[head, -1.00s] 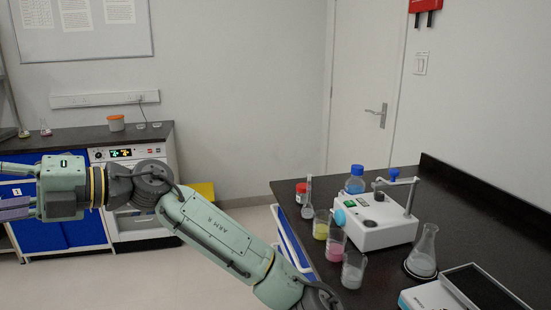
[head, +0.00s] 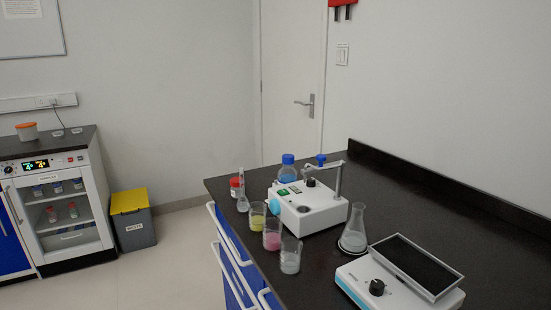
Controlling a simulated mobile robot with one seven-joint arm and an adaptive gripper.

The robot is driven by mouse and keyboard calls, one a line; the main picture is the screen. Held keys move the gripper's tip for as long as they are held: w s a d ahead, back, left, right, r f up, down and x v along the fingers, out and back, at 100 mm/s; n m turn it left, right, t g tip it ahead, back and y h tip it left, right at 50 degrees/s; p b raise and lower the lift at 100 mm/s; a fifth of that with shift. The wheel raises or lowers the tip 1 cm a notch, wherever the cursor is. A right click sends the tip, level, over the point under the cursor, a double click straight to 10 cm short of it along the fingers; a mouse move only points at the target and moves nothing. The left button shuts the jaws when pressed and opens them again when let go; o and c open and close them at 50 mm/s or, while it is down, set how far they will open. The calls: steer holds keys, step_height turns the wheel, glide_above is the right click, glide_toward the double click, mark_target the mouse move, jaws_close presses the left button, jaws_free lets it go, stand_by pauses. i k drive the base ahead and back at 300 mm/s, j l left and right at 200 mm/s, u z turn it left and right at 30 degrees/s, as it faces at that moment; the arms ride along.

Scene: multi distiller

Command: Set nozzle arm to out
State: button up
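The white distiller unit (head: 308,214) stands on the dark bench, with a green-lit switch and a blue knob on its left side. Its grey nozzle arm (head: 338,181) rises from the unit's right side and bends left over the top, above a dark round fitting (head: 310,182). A blue cap or knob (head: 321,159) shows close behind the nozzle arm. I cannot tell whether it is joined to it. My gripper is out of view, and nothing of my arm shows near the unit.
Beakers with yellow (head: 258,215) and pink liquid (head: 272,236), and a clear beaker (head: 291,256), line the bench's left edge. A conical flask (head: 354,230) stands right of the unit. A flat-topped device (head: 400,277) is at front right.

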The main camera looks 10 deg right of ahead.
mark_target(321, 157)
steer(key=i+j, duration=0.15)
steer(key=j, duration=0.15)
steer(key=i+j, duration=0.15)
steer(key=j, duration=0.15)
steer(key=i+j+z, duration=0.1)
steer(key=j, duration=0.25)
steer(key=i+j, duration=0.2)
steer(key=j, duration=0.1)
